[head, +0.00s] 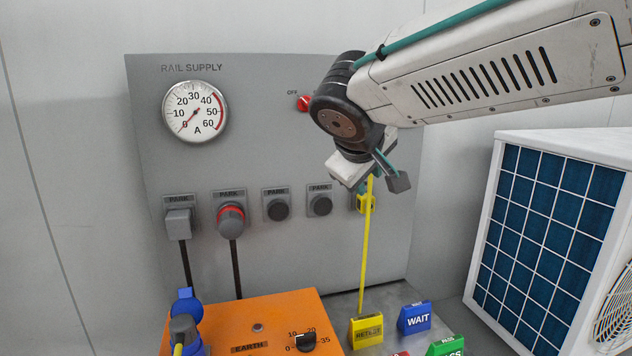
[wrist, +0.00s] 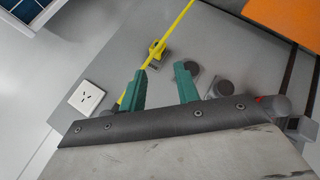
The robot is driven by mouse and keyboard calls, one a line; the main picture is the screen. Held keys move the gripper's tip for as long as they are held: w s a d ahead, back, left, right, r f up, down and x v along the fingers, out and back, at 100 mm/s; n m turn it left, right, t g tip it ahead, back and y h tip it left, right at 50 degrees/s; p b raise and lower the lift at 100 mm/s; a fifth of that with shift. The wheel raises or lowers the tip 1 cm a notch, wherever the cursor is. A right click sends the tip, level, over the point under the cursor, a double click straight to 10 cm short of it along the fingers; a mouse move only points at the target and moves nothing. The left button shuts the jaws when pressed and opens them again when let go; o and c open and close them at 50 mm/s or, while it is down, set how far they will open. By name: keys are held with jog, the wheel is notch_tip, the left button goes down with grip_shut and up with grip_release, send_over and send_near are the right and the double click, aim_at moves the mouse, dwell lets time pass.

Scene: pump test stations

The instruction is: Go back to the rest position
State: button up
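My gripper (head: 378,183) is in front of the right part of the grey RAIL SUPPLY panel (head: 240,150), below the bent wrist of my arm. In the wrist view its two teal fingers (wrist: 160,80) are spread apart with nothing held between them. A yellow plug (head: 366,203) sits at the rightmost parking place, partly hidden behind my gripper in the head view. It also shows in the wrist view (wrist: 156,48), beyond the fingertips. Its yellow cable (head: 366,260) hangs down; in the wrist view it passes behind one finger.
A grey plug (head: 179,222) and a red-ringed plug (head: 231,218) are parked at left. An orange EARTH box (head: 250,318) with a blue connector (head: 186,305) stands below. Yellow RETEST (head: 366,331) and blue WAIT (head: 415,318) blocks stand beside it. A white unit (head: 500,190) with a blue grille is at right.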

jog(key=s+d+f+m+g+y, duration=0.1)
jog(key=s+d+f, duration=0.3)
jog(key=s, duration=0.5)
jog(key=s+d+f+m+g+y, duration=0.1)
jog(key=s+d+f+m+g, duration=0.3)
jog(key=s+d, duration=0.4)
jog(key=s+d+f+m+g+y, duration=0.1)
jog(key=s+d+f, duration=0.4)
jog(key=s, duration=0.7)
jog(key=shift+d+f+m+g, duration=0.4)
jog(key=shift+f+m+g, duration=0.3)
jog(key=shift+m+g, duration=0.15)
